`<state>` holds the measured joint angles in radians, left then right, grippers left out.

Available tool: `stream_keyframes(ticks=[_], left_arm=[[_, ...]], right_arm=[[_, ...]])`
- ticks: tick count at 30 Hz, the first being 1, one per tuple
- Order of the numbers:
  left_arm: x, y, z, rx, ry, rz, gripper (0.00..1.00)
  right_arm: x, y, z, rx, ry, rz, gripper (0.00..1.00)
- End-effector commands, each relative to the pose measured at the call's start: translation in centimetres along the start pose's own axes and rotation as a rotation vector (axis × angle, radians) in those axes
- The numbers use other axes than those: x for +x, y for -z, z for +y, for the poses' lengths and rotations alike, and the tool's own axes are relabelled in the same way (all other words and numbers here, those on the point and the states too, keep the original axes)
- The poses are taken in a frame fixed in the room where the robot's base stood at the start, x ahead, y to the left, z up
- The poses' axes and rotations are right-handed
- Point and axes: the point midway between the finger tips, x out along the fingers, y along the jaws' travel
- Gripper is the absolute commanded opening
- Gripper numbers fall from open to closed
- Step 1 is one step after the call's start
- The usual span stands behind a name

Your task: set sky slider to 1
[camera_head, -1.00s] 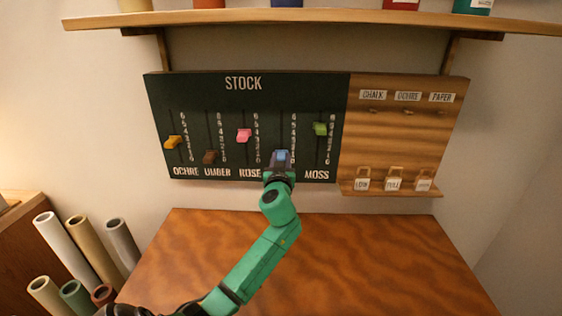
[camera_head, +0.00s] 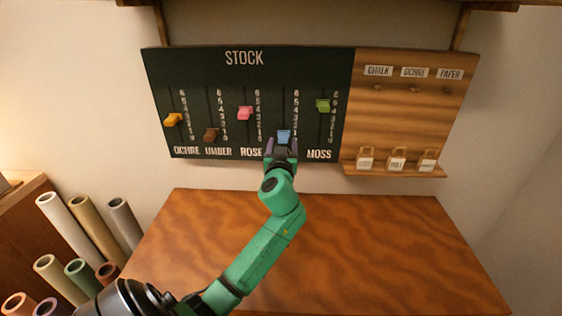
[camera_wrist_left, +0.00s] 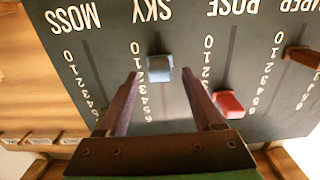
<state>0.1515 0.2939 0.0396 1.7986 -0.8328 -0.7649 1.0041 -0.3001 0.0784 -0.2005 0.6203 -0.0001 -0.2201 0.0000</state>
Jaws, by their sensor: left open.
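The sky slider's blue knob (camera_head: 283,136) sits low on its track on the dark STOCK board (camera_head: 300,70). In the left wrist view, where the lettering is upside down, the blue knob (camera_wrist_left: 160,68) is near the low numbers, close to the 0 end; its exact mark is hard to tell. My left gripper (camera_head: 282,146) is open at the knob's lower end and hides the SKY label in the head view. In the wrist view my left gripper (camera_wrist_left: 161,74) has one finger on each side of the knob, with visible gaps. My right gripper is out of view.
The rose knob (camera_head: 245,112) is the neighbour on the left and the moss knob (camera_head: 322,105) on the right. Umber (camera_head: 211,134) and ochre (camera_head: 173,119) knobs are further left. A wooden panel (camera_head: 400,120) with small tagged items adjoins the board. The brown table (camera_head: 370,250) is bare.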

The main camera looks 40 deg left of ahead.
Motion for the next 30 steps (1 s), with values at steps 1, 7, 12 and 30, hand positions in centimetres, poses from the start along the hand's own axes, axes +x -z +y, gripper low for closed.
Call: stream_keyframes(ticks=[1,7,12,30], left_arm=[[-1.3,-0.5,0.1,-0.003,-0.003,0.0,0.68],[-7.0,-0.7,0.1,-0.003,-0.003,-0.002,0.68],[-10.5,-0.4,0.1,-0.001,-0.002,-0.001,0.68],[-11.4,0.0,0.0,0.001,0.0,0.0,0.68]], right_arm=[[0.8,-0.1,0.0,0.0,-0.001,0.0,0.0],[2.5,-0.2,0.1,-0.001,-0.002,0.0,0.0],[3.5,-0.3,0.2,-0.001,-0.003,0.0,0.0],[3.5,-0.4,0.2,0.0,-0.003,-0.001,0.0]])
